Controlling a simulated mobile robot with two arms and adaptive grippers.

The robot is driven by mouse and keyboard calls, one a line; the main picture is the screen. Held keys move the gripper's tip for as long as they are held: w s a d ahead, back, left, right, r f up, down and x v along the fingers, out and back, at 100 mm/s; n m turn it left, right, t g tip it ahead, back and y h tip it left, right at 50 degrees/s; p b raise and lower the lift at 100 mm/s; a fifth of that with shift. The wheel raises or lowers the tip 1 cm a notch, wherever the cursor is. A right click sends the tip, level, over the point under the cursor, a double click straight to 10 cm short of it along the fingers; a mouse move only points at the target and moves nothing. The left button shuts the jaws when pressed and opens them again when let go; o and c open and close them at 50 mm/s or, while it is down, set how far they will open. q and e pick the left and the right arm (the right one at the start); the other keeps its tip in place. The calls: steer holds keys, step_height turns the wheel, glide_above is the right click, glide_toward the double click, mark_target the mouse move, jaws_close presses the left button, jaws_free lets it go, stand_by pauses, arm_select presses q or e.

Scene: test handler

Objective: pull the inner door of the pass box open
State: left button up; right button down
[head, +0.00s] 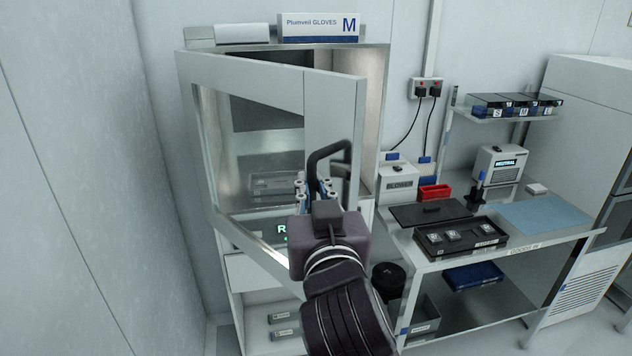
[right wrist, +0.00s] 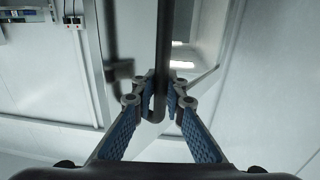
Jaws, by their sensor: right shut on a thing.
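The pass box (head: 372,130) stands against the back wall. Its inner door (head: 335,105), a pale metal frame with a glass pane, stands ajar, its right side swung out from the box toward me. A black bar handle (head: 318,158) is on the door's right side. My right gripper (head: 314,188) is shut on this handle. In the right wrist view the handle (right wrist: 164,55) runs between the blue-padded fingers of the gripper (right wrist: 160,98). A clear tray (head: 275,184) shows through the glass inside the box. My left gripper is not in view.
A plain wall is close on the left.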

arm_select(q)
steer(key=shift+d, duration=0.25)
arm_select(e)
steer(key=shift+w+d+f, duration=0.15)
steer(key=shift+d, duration=0.05)
steer(key=c, duration=2.3)
jaws_free()
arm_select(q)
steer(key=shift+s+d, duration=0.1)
arm_select(e)
steer(key=o, duration=0.3)
steer(key=shift+s+d, duration=0.1)
steer(key=shift+s, duration=0.1)
